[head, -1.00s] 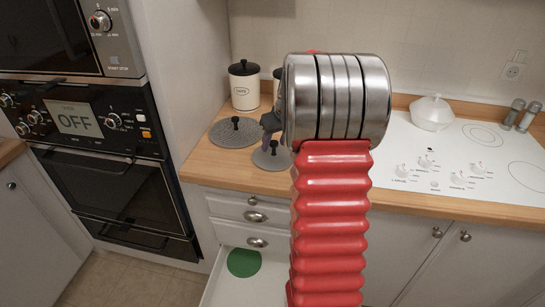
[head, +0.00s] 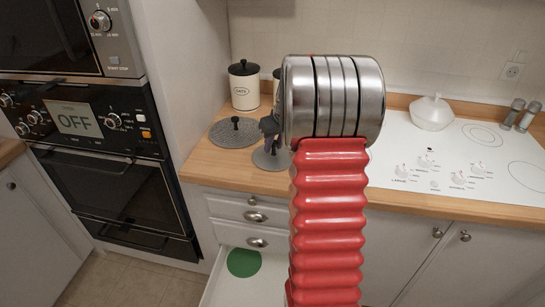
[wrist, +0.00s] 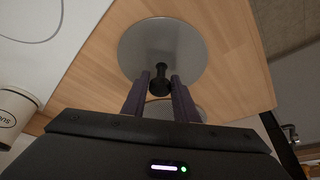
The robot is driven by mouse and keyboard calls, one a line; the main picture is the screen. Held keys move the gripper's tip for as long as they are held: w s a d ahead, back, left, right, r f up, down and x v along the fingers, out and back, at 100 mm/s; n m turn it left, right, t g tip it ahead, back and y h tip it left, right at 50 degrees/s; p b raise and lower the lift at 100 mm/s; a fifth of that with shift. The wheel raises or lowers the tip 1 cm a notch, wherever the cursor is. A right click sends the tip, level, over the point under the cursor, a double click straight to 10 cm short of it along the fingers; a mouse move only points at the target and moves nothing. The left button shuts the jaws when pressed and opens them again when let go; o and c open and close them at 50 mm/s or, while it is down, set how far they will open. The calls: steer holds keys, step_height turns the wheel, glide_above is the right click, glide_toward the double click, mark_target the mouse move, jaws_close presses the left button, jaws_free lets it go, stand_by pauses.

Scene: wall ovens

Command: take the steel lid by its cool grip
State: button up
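The steel lid (head: 268,163) is a smooth grey disc lying flat near the counter's front edge in the head view. In the wrist view the lid (wrist: 165,38) shows almost whole, with a black knob grip (wrist: 161,82) standing on it. My gripper (wrist: 160,77) has its two dark fingers on either side of this knob, with what looks like a thin gap on each side. In the head view my gripper (head: 270,138) is just above the lid, partly hidden by my wrist, and the knob is hard to see there.
A speckled grey lid (head: 229,139) with a black knob lies close on the left. A cream jar (head: 243,90) stands behind it. The white hob (head: 398,150) with a white pot (head: 432,113) is on the right. An open drawer with a green disc (head: 243,263) is below.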

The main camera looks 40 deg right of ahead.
jaws_close()
steer(key=shift+r, duration=0.15)
step_height(320, 180, up, 10)
steer(key=shift+f, duration=0.1)
stand_by(0.5)
stand_by(0.4)
